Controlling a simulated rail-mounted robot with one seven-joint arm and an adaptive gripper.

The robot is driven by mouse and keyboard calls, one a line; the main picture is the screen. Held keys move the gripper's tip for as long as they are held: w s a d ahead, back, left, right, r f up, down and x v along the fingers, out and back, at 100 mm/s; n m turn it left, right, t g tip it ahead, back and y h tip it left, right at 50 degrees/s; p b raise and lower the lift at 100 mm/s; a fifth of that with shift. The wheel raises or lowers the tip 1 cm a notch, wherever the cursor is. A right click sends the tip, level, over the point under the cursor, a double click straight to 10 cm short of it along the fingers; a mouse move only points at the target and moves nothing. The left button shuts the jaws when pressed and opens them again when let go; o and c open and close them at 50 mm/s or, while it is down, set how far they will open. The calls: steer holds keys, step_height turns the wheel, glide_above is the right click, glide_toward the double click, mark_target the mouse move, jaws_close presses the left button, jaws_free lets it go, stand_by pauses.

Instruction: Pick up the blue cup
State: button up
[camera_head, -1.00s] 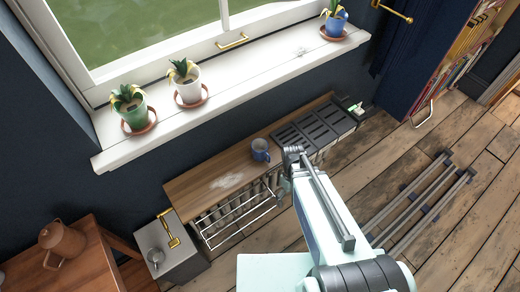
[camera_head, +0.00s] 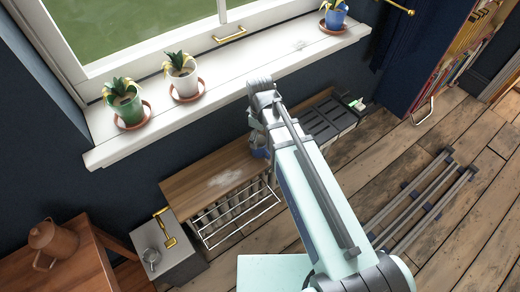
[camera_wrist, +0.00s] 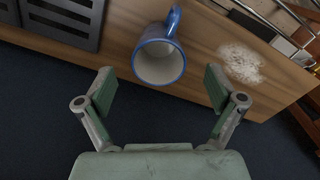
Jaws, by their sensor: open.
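The blue cup (camera_wrist: 159,60) stands on the wooden shelf top in the wrist view, with its pale inside facing the camera and its handle pointing away from my gripper. In the head view the cup (camera_head: 259,149) is partly hidden by my arm. My gripper (camera_wrist: 160,88) is open and empty, with one finger to each side of the cup's near rim and set back from it. It does not appear to touch the cup. In the head view the gripper (camera_head: 260,92) is over the shelf's back edge, near the window sill.
The wooden shelf top (camera_head: 195,187) has a white powdery patch left of the cup in the head view. A dark slotted rack (camera_head: 320,124) lies to its right. Potted plants line the window sill (camera_head: 220,80) above. A wire rack (camera_head: 240,213) hangs at the front.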

mark_target(260, 146)
steer(key=shift+w+f+p, duration=0.15)
steer(key=shift+f+p, duration=0.45)
steer(key=shift+f, duration=2.95)
steer(key=shift+c, duration=0.3)
steer(key=c, duration=1.4)
